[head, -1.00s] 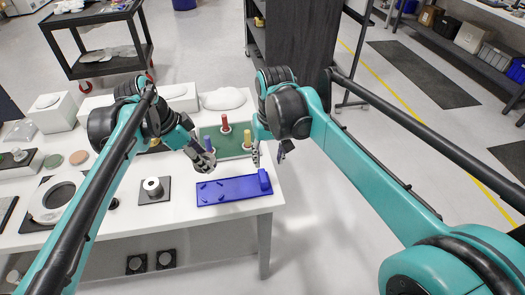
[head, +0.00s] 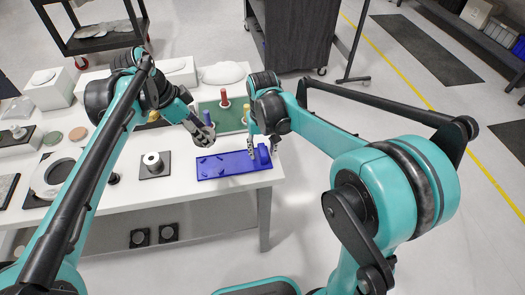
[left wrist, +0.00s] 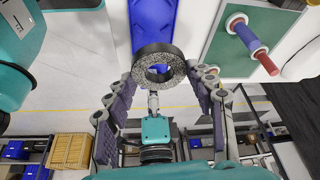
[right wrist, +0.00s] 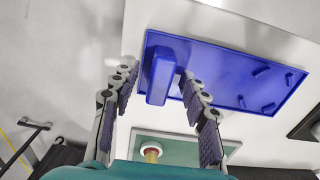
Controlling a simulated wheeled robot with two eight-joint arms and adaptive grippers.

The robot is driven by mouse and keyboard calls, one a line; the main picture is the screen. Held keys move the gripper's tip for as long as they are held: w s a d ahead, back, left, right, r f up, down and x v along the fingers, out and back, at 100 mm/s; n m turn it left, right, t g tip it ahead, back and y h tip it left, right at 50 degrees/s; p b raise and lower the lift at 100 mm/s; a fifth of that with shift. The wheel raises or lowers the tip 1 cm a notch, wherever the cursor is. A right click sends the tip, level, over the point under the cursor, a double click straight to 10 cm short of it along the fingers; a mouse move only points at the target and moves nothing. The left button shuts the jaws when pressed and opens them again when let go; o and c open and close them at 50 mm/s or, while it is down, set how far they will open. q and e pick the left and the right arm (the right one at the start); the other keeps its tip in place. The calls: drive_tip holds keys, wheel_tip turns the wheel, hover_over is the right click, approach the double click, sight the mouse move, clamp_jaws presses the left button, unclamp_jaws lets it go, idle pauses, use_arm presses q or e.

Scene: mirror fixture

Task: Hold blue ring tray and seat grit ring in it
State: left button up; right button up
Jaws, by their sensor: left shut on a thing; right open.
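The blue ring tray (head: 225,170) lies flat on the white table near its front edge. It has several small raised tabs and a tall blue block (right wrist: 160,75) at one end. My right gripper (head: 263,150) is open at that block. In the right wrist view its fingertips (right wrist: 156,76) are on either side of the block, with gaps. My left gripper (head: 205,135) is shut on the speckled grey grit ring (left wrist: 158,51), which sits between its fingertips (left wrist: 160,75) beside and above the tray's tab end. The ring is hard to make out in the head view.
A green mat (head: 230,117) with red, blue and yellow posts lies behind the tray. A dark square plate with a metal spool (head: 152,162) stands left of it. Open floor lies right of the table.

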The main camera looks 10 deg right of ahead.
drive_tip(key=shift+f, duration=0.6)
clamp_jaws()
idle(0.6)
